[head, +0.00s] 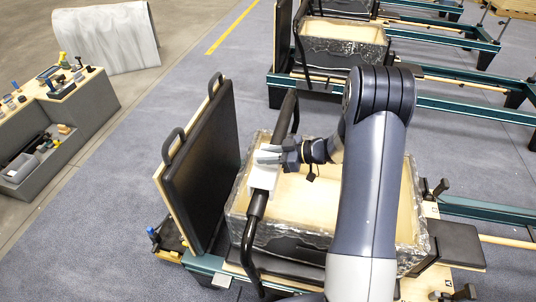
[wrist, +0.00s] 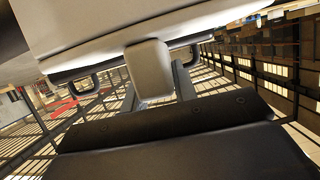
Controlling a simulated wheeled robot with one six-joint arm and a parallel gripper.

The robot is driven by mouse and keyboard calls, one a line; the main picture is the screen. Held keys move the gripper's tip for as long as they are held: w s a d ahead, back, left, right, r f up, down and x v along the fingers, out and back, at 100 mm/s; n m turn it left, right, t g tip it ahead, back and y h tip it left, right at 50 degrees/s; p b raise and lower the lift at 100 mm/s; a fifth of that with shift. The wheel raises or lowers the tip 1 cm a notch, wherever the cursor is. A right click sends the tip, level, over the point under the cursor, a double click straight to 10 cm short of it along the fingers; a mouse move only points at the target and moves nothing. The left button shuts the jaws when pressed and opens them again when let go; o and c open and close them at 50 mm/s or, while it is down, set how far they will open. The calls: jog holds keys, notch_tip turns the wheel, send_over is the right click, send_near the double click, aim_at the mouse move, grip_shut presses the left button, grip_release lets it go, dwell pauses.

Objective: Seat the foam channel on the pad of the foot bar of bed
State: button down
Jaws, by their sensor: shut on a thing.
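The foam channel (head: 264,176) is a short white piece in the head view, lying over or just above the middle of the black foot bar (head: 256,207) of the near bed. My gripper (head: 284,156) reaches it from the right and is shut on it. In the wrist view the foam channel (wrist: 150,28) fills the top as a broad pale body, and its pale tab (wrist: 149,69) sits between the two fingers of my gripper (wrist: 155,82). The bar's pad is hidden under the channel. I cannot tell whether the channel touches it.
A black upright padded board (head: 203,165) with handles stands left of the bar. An open wooden box (head: 400,215) wrapped in shiny film lies under my arm. Another bed with a similar box (head: 343,45) stands behind. A grey bench (head: 60,125) with small items is at left.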

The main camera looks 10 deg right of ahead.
jog(key=shift+f+b, duration=0.7)
jog(key=shift+f, duration=0.6)
jog(key=c, duration=1.1)
grip_release()
jog(key=shift+o, duration=0.2)
jog(key=b+v, duration=0.1)
jog(key=v, duration=0.9)
jog(key=shift+d, duration=0.4)
jog(key=shift+s+a, duration=0.1)
